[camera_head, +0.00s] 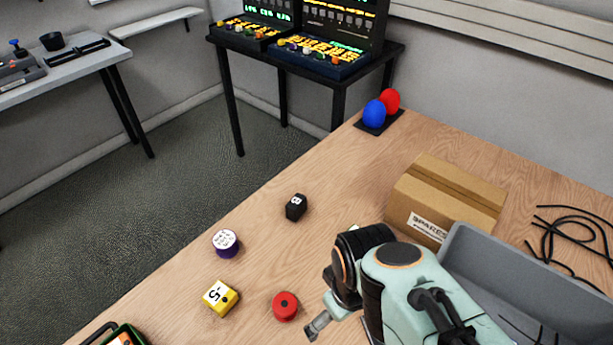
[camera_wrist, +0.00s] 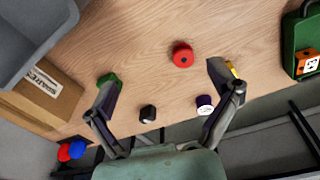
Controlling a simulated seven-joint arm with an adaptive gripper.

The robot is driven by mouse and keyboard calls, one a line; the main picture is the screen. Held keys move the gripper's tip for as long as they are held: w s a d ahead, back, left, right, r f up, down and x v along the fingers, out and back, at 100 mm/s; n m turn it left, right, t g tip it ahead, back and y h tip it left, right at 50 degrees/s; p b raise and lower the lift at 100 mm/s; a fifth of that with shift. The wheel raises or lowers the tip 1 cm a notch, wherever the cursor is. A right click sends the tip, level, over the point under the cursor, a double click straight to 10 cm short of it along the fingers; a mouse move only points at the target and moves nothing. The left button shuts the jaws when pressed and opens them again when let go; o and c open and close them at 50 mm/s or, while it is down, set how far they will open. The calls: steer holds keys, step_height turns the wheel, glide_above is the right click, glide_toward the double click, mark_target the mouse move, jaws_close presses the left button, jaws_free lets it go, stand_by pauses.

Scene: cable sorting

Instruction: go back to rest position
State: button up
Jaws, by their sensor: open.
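My gripper (camera_wrist: 162,84) is open above the wooden table (camera_head: 350,180), with its fingers spread wide and nothing between the tips. In the head view my arm comes in at the bottom right, and one fingertip shows beside the red round piece (camera_head: 285,306). The wrist view shows that red piece (camera_wrist: 182,54) on the table beyond the fingers. A green piece (camera_wrist: 108,80) shows by the left finger, and a yellow block is mostly hidden behind the right one. A black block (camera_wrist: 148,114) and a purple round piece (camera_wrist: 204,104) also lie on the table.
A cardboard box (camera_head: 445,195) and a grey bin (camera_head: 470,240) stand right, near black cables (camera_head: 570,235). The yellow block (camera_head: 220,297) lies left of the red piece. A green case (camera_wrist: 290,40) holds an orange block. Blue (camera_head: 374,114) and red domes stand at the far corner.

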steer(key=s+d+r+m+g, duration=0.1)
steer(key=s+m, duration=0.3)
steer(key=s, duration=0.2)
steer(key=shift+d+m+g+y, duration=0.3)
steer(key=shift+d, duration=0.1)
